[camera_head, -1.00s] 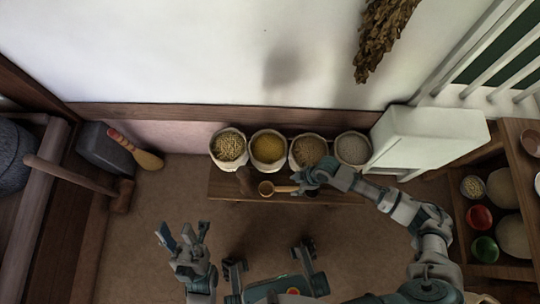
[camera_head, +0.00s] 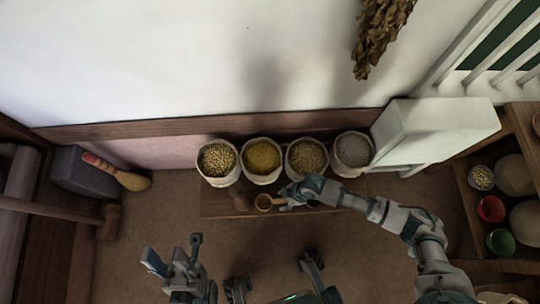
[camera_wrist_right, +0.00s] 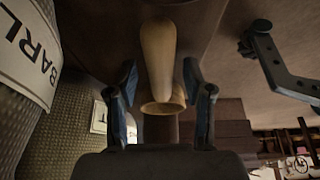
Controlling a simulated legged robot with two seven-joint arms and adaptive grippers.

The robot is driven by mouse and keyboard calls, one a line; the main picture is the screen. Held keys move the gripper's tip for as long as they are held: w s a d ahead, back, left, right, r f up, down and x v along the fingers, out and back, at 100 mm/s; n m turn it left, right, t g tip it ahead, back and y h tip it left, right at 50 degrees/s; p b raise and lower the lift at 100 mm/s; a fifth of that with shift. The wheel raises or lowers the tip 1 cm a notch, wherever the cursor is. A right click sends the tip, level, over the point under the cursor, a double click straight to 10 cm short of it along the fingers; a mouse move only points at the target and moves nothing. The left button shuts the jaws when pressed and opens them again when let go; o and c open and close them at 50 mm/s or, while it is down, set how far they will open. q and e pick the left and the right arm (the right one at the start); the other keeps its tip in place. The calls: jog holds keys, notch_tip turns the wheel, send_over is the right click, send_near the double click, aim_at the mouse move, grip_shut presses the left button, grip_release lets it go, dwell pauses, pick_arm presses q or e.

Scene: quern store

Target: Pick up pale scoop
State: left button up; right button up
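The pale scoop (camera_head: 264,202) lies on the low wooden bench (camera_head: 225,208), its round cup to the left in the head view. My right gripper (camera_head: 284,197) is just right of the cup, over the handle, partly hiding it. In the right wrist view the scoop (camera_wrist_right: 158,60) lies between the two fingers (camera_wrist_right: 160,80). Small gaps show beside it, so the fingers look open around it. My left gripper (camera_head: 175,250) is open and empty, low at the left, away from the bench.
Several grain sacks (camera_head: 262,160) stand in a row behind the scoop. A white box-like unit (camera_head: 430,135) stands at the right, near shelves with bowls (camera_head: 490,209). Floor left of the bench is clear.

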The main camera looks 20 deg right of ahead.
grip_shut()
